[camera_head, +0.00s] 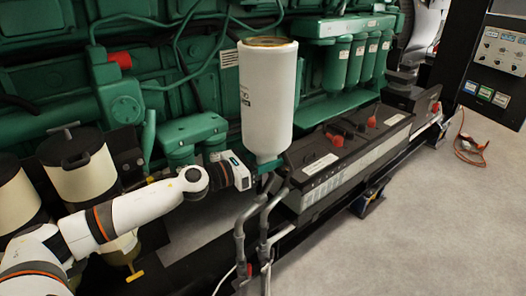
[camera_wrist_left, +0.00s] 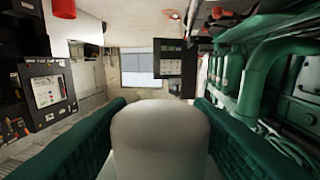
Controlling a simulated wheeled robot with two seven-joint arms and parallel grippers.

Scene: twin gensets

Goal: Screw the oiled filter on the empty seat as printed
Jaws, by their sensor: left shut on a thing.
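A tall white filter (camera_head: 267,105) stands upright in the head view, with a brownish-gold ring on its open top. My left gripper (camera_head: 266,168) is shut on its lower end and holds it up in front of the green engine. In the left wrist view, the rounded pale end of the filter (camera_wrist_left: 160,130) sits between the two green finger pads. A row of several green filters (camera_head: 357,60) hangs under a green header (camera_head: 328,27) behind and to the right. I cannot pick out the empty seat; the white filter hides part of the engine. My right gripper is not in view.
A black battery box (camera_head: 340,155) with red caps lies right of the filter. Grey bent pipes (camera_head: 264,235) rise below the gripper. Two cream canisters with dark lids, one of them here (camera_head: 80,170), stand left. Grey floor (camera_head: 420,230) is open at right.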

